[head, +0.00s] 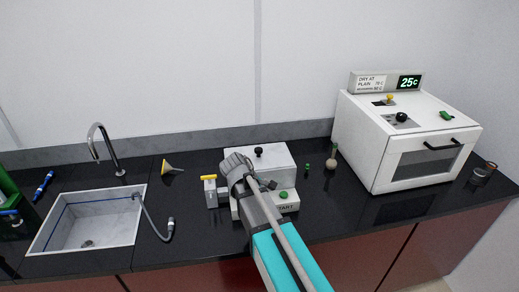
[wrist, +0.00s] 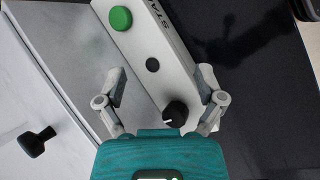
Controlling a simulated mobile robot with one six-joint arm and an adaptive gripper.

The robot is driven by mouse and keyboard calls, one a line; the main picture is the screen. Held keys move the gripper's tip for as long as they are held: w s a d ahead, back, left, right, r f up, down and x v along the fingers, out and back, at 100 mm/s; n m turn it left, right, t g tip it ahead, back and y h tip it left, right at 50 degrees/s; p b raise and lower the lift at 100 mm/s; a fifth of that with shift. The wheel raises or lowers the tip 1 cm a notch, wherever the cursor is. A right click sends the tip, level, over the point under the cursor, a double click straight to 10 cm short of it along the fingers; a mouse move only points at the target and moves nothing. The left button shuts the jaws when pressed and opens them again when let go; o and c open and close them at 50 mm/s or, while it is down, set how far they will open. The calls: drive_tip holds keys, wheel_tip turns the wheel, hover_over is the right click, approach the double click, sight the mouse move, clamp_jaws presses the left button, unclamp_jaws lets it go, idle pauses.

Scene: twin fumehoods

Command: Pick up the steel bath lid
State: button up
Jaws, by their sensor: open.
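The steel bath lid is a pale flat cover with a black knob (head: 258,151), on top of the water-bath box (head: 280,160) in the middle of the counter. In the wrist view, the pale lid (wrist: 30,90) fills the left side, with its black knob (wrist: 37,141) at lower left. My gripper (wrist: 162,82) is open and empty, with its fingers over the bath's front control panel (wrist: 150,40). The lid knob lies left of the fingers, apart from them. In the head view, my arm hides part of the bath's left front.
The panel carries a green button (wrist: 121,18) and a black dial (wrist: 175,113). A yellow-topped fixture (head: 210,190) stands left of the bath. A sink (head: 90,220) with a tap is further left. A white oven (head: 405,140) stands at right, with a small flask (head: 332,160) before it.

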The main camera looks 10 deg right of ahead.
drive_tip(key=w+a+r+n+t+h, duration=0.1)
drive_tip(key=w+a+r+n+h, duration=0.1)
drive_tip(key=w+a+r+n, duration=0.1)
drive_tip(key=w+a+r+n+t+h+p, duration=0.1)
drive_tip(key=w+a+r+n+h, duration=0.1)
drive_tip(key=w+a+r+n, duration=0.2)
drive_tip(key=w+a+r+n+t+h+p, duration=0.1)
drive_tip(key=w+a+r+n+h, duration=0.1)
drive_tip(key=w+r+n, duration=0.3)
drive_tip(key=shift+w+a+t, duration=0.15)
drive_tip(key=shift+a+t, duration=0.15)
drive_tip(key=shift+a, duration=0.4)
drive_tip(key=shift+d+f, duration=0.1)
drive_tip(key=b, duration=0.3)
approach(259, 149)
drive_tip(key=w+d+f, duration=0.1)
drive_tip(key=d+f, duration=0.1)
drive_tip(key=d, duration=0.1)
drive_tip(key=shift+w+f, duration=0.4)
drive_tip(key=shift+w+d, duration=0.15)
drive_tip(key=shift+d, duration=0.2)
drive_tip(key=shift+d+f, duration=0.1)
drive_tip(key=shift+b+x, duration=1)
drive_tip(key=shift+x, duration=1.5)
drive_tip(key=shift+d+r, duration=0.1)
drive_tip(key=shift+r, duration=0.15)
